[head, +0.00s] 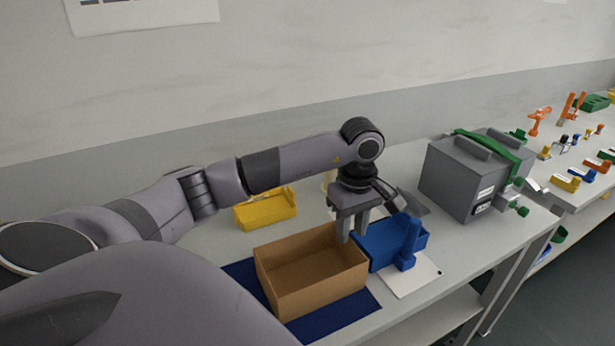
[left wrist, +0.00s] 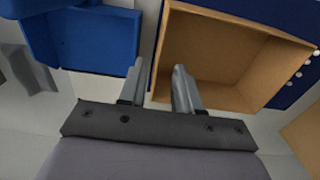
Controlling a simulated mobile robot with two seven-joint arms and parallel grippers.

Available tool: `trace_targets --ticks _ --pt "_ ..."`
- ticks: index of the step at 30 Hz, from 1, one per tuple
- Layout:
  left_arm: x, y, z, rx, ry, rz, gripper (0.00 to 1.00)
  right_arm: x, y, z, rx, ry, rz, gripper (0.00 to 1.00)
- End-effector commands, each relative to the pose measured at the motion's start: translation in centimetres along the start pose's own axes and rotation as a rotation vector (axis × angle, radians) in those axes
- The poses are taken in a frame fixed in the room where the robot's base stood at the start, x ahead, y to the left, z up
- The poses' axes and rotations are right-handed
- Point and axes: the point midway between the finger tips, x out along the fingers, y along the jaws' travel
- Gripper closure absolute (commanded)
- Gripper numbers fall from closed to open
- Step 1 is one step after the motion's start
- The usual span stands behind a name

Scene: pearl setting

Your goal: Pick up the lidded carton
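The carton (head: 283,293) is a brown cardboard box on a dark blue mat (head: 350,308); its top is open and its inside looks empty. No lid shows on it. My left gripper (head: 353,236) is open and points down at the carton's back right side, by the blue bin. In the left wrist view the carton (left wrist: 232,28) lies to the right, and the fingers (left wrist: 159,78) appear on either side of its near wall edge, with a gap between them. I cannot tell if they touch it. My right gripper is not in view.
A blue bin (head: 385,250) stands close to the carton's right, with a white card (head: 412,282) in front. A yellow bin (head: 262,212) stands behind left. A grey case with a green strap (head: 455,185) stands further right. The bench front edge is near the mat.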

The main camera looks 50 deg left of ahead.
Motion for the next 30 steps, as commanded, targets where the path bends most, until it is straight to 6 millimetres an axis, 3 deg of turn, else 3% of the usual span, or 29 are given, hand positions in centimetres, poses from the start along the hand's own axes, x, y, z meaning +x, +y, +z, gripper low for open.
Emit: trace_targets --ticks 12,21,22,25,30 --pt "5.3 0.2 -0.1 -0.001 -0.002 -0.001 0.67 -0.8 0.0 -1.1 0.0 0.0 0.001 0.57" --pt "6.1 0.2 -0.1 0.001 0.0 0.001 0.67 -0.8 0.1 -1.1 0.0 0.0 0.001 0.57" --pt "6.0 0.2 -0.1 0.001 0.0 0.001 0.7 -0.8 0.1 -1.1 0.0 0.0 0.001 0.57" --pt "6.0 0.2 -0.1 0.001 0.0 0.001 1.0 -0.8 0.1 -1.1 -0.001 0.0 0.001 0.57" --pt "6.0 0.2 -0.1 0.0 0.0 0.001 1.0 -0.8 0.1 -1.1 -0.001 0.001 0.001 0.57"
